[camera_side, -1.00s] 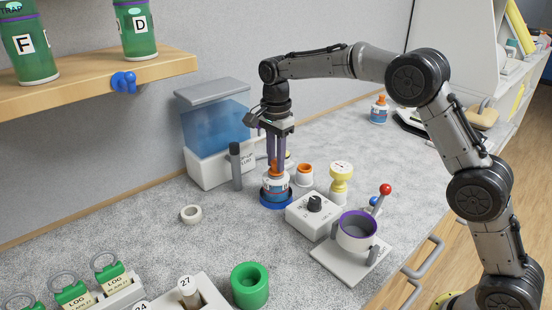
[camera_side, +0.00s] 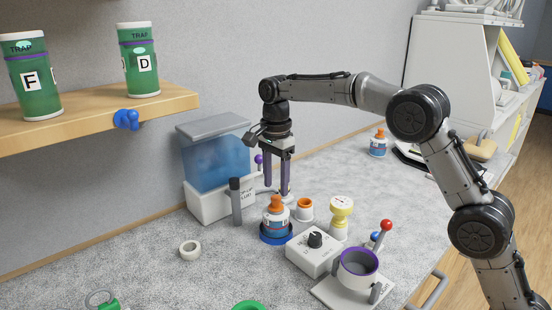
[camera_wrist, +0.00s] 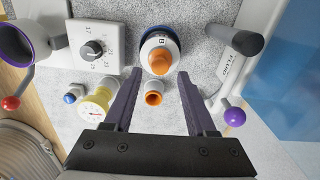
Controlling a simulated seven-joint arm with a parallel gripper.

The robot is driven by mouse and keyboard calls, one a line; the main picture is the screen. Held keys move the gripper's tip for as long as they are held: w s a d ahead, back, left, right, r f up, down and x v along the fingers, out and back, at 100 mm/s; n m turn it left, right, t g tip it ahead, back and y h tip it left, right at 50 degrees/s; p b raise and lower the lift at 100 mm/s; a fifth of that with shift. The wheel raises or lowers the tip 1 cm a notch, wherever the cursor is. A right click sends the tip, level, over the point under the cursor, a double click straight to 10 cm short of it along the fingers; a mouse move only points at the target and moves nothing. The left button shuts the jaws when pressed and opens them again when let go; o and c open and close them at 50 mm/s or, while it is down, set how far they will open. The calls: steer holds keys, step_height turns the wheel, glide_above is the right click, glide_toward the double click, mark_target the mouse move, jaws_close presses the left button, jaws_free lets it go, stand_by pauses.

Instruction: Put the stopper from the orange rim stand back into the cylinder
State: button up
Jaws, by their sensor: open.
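The orange stopper (camera_side: 276,203) sits upright in the top of the white and blue labelled cylinder (camera_side: 275,225), which stands in a blue ring base. Both show in the wrist view, the stopper (camera_wrist: 160,61) in front of the cylinder's white shoulder (camera_wrist: 158,42). The orange rim stand (camera_side: 305,208) is just right of and behind the cylinder; in the wrist view the stand (camera_wrist: 153,98) shows an open orange ring with nothing in it. My gripper (camera_side: 276,188) is open and empty above the cylinder, its fingers apart and clear of the stopper.
A dial box (camera_side: 315,248), a yellow gauge (camera_side: 340,213) and a purple-rimmed cup (camera_side: 358,265) stand to the right. A dark-topped grey post (camera_side: 235,203) and a blue tank (camera_side: 215,158) stand left. A white ring (camera_side: 190,249) lies on open counter.

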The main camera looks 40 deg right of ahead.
mark_target(276, 198)
step_height(276, 198, up, 8)
steer(key=shift+r, duration=0.15)
steer(key=s+d+r+n+t, duration=0.2)
steer(key=s+n, duration=0.3)
steer(key=s, duration=0.5)
steer(key=s+d+r+n+t, duration=0.1)
steer(key=s+r+n, duration=0.25)
steer(key=s, duration=0.55)
steer(key=s+f+n+t, duration=0.1)
steer(key=s+f+n, duration=0.3)
steer(key=s, duration=0.4)
steer(key=s+d+f+n+t, duration=0.1)
steer(key=s+f+n, duration=0.4)
steer(key=s+f, duration=0.2)
steer(key=shift+s+d+f+t, duration=0.2)
steer(key=shift+s+d+t, duration=0.1)
steer(key=shift+s, duration=0.75)
